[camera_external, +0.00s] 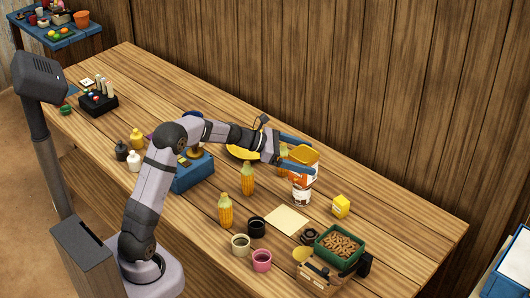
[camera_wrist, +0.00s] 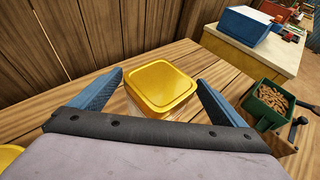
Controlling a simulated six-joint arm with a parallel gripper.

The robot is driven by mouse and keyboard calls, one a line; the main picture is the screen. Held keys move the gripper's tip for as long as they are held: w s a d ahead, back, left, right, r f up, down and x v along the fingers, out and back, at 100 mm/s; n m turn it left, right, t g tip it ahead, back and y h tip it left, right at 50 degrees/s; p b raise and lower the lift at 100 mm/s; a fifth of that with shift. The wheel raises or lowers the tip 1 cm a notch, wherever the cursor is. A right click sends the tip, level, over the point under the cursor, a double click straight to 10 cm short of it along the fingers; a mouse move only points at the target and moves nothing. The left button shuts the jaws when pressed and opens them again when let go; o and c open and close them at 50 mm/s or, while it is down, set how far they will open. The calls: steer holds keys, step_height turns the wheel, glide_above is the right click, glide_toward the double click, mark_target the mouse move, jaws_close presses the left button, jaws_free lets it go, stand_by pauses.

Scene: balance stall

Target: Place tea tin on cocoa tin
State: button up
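A square yellow lid (camera_external: 304,153) tops an orange-and-white container (camera_external: 303,179) standing upright on the bench right of centre. A white, dark-patterned part (camera_external: 301,196) shows beneath the orange one; I cannot tell whether this is two stacked tins or one, nor which is tea or cocoa. The yellow lid (camera_wrist: 162,85) is centred in the wrist view. My gripper (camera_external: 297,154) is open, with one blue finger on each side of the lid. In the wrist view my gripper (camera_wrist: 158,98) shows gaps between both fingers and the lid. The lower finger partly hides the container in the external view.
A green crate of brown pieces (camera_external: 339,244), several cups and a pale square sheet (camera_external: 287,220) are nearer the front. Corn-like yellow bottles (camera_external: 248,180) and a blue box (camera_external: 193,172) stand left. The wooden wall is behind.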

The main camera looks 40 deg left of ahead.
steer(key=shift+r, duration=0.1)
steer(key=shift+a+r, duration=0.1)
steer(key=b+v, duration=0.1)
steer(key=v, duration=1.1)
